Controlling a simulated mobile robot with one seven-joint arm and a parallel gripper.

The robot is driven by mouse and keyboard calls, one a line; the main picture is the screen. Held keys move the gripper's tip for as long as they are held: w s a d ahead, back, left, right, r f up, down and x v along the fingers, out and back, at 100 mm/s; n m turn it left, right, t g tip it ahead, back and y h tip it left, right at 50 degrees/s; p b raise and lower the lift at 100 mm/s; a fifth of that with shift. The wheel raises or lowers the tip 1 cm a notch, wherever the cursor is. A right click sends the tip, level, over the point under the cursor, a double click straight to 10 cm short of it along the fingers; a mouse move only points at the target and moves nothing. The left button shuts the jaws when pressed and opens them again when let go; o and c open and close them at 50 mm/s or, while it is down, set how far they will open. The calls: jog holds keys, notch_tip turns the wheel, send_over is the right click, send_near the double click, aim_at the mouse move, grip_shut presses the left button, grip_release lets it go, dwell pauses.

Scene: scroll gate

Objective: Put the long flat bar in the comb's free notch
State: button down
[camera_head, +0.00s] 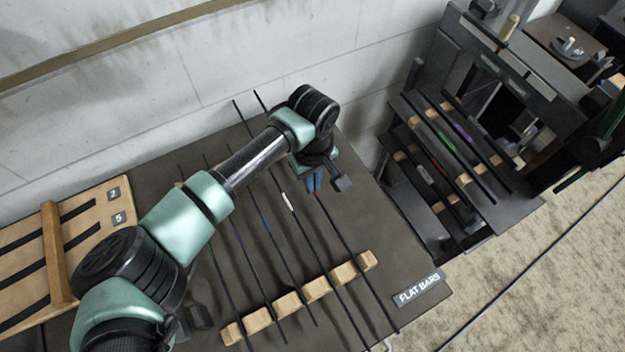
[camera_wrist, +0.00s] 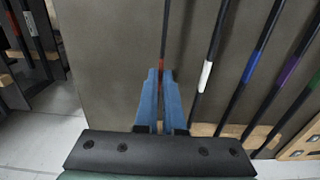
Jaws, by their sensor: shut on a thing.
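My gripper (camera_head: 313,186) is shut on a long thin dark bar (camera_head: 345,243) at its red band. In the wrist view, the blue fingertips (camera_wrist: 160,85) close around this bar (camera_wrist: 164,35) just below the band. A notched wooden comb (camera_head: 290,304) lies along the front of the dark table. The held bar crosses the comb's rightmost gap; I cannot tell whether it is seated or above it. Other long bars, with white (camera_head: 287,202), blue and purple bands, lie side by side to its left across the comb. My arm hides parts of them.
A "FLAT BARS" label (camera_head: 418,289) lies at the table's right corner. A dark rack (camera_head: 510,205) at the right holds more banded bars on wooden combs. A wooden board (camera_head: 85,240) with dark strips stands at the left. A pale wall is behind.

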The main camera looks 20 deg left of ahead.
jog(key=shift+f, duration=0.2)
jog(key=c, duration=0.9)
grip_release()
jog(key=shift+c, duration=0.2)
notch_tip(320, 180, up, 13)
jog(key=b, duration=0.2)
jog(key=shift+d, duration=0.1)
